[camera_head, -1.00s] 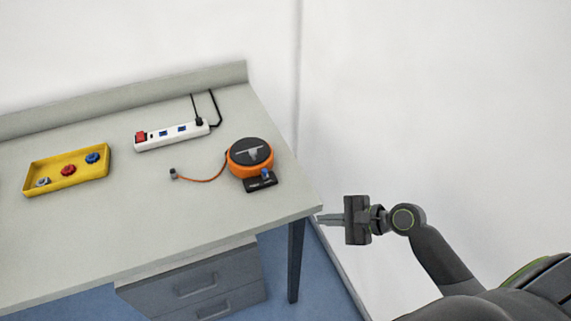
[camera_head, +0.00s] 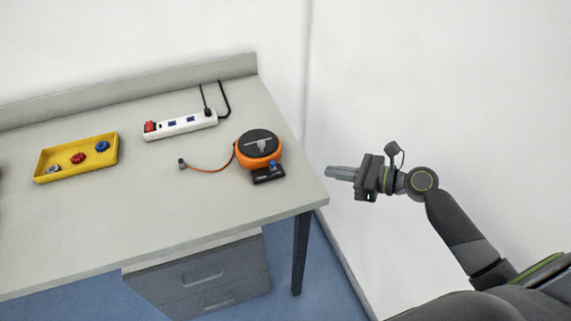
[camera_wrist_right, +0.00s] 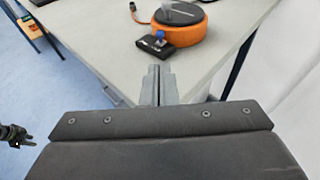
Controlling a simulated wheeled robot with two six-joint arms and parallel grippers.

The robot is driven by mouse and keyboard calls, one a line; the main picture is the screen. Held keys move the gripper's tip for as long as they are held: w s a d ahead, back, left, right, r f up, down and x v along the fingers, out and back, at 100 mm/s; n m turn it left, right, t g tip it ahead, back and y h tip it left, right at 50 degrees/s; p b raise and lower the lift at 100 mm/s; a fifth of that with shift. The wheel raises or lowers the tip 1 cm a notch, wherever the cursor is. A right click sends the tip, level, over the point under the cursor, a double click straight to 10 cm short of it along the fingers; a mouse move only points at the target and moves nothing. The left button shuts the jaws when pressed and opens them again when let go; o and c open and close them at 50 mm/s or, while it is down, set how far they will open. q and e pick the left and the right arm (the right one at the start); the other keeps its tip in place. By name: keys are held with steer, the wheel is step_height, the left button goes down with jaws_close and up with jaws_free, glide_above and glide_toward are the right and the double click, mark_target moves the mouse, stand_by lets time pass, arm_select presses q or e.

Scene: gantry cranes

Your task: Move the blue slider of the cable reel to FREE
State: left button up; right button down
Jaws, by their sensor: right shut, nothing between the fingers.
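The cable reel (camera_head: 258,146) is an orange drum with a dark top, standing near the right end of the bench. Its blue slider (camera_head: 273,166) sits on a small black base (camera_head: 268,175) at the reel's front. The right wrist view also shows the reel (camera_wrist_right: 183,45) and the blue slider (camera_wrist_right: 160,35), ahead of the fingertips. Any lettering on the base is too small to read. My right gripper (camera_head: 328,170) is shut and empty, beyond the bench's right edge and apart from the reel. It also shows in the right wrist view (camera_wrist_right: 158,70). My left gripper is not seen in the head view.
An orange cable (camera_head: 210,170) with a dark plug lies left of the reel. A white power strip (camera_head: 180,127) with a red switch lies behind it. A yellow tray (camera_head: 45,160) with several knobs is at left. The bench front (camera_head: 200,210) is clear. A wall stands at right.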

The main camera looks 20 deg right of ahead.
steer(key=shift+w+a+f, duration=0.1)
steer(key=b, duration=0.7)
glide_toward(273, 165)
steer(key=x, duration=0.5)
steer(key=shift+w+d+f, duration=0.1)
steer(key=shift+w+d, duration=0.05)
steer(key=shift+d, duration=0.1)
steer(key=shift+b+x, duration=0.75)
steer(key=shift+x, duration=0.1)
